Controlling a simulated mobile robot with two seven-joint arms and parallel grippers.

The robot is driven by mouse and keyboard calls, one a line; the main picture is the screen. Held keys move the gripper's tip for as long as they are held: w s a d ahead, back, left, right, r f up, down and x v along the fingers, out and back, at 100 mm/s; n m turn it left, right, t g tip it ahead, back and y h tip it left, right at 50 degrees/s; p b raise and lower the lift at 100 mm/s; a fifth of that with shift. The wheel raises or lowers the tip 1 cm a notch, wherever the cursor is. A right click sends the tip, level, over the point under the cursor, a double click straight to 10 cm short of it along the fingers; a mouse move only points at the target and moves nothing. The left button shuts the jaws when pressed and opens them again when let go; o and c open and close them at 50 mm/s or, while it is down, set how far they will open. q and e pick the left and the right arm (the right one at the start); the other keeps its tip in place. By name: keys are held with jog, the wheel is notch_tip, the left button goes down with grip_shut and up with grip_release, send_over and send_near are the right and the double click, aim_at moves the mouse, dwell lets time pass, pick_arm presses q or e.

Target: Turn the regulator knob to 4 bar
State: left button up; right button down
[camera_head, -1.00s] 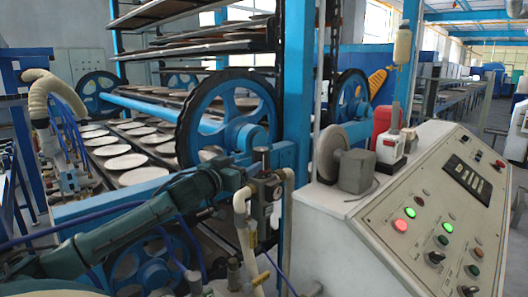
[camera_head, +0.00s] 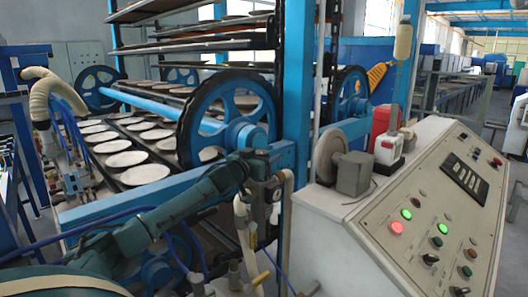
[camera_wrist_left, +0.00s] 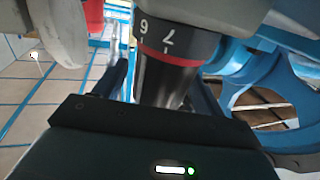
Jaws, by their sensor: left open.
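The regulator (camera_head: 266,198) stands on pipework beside the blue frame in the head view. Its dark knob (camera_wrist_left: 178,28) shows close up in the left wrist view, with pale numerals that look like 6 and 7. A red ring (camera_wrist_left: 165,57) and a short white mark lie below the numerals on the dark body. My left gripper (camera_head: 256,158) is at the regulator's top and hides most of the knob in the head view. In the left wrist view its open fingers (camera_wrist_left: 163,88) stand on either side of the dark body; contact cannot be told. My right gripper is out of view.
A sloped control panel (camera_head: 430,215) with lit buttons is at the right. A large blue wheel (camera_head: 228,115) and racks of plates (camera_head: 122,159) stand behind my arm.

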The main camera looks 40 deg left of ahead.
pick_arm(q)
jog(key=shift+w, duration=0.5)
jog(key=shift+c, duration=0.3)
jog(key=c, duration=0.9)
